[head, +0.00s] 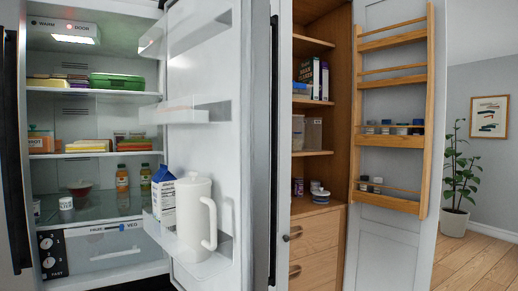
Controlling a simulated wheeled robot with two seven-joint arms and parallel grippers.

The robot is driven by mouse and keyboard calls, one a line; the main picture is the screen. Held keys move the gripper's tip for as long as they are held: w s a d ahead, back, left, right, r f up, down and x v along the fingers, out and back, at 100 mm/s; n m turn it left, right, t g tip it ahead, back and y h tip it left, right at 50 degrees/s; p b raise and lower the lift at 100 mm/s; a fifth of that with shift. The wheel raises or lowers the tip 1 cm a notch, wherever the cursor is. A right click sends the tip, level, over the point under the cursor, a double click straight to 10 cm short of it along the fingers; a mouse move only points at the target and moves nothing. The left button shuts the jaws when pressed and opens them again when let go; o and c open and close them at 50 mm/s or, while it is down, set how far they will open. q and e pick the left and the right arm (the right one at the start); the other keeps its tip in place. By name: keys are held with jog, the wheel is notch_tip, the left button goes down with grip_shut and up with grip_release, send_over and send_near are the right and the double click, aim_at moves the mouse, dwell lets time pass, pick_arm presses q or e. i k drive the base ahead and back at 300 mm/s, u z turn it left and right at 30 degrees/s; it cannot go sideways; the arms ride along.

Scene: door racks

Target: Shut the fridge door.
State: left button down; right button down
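The fridge (98,180) stands at the left with its inside lit and several items on its shelves. Its door (251,130) stands open, hinged on the right side of the fridge, with its inner racks facing the left. The lower door rack (215,268) holds a white pitcher (193,215) and a blue and white carton (163,197). The upper door racks look empty. Neither of my grippers shows in the head view.
To the right of the fridge door is an open wooden cupboard (314,150) with shelves and drawers. Its own door (394,240) is open too and bears a wooden rack (429,110) with several small jars. A potted plant (455,220) stands at the far right on bare wooden floor.

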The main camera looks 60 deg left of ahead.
aim_at(215, 54)
jog(key=i, duration=2.3)
jog(key=u, duration=3.95)
jog(key=i, duration=1)
jog(key=u, duration=0.9)
jog(key=k, duration=0.55)
jog(key=z, duration=0.7)
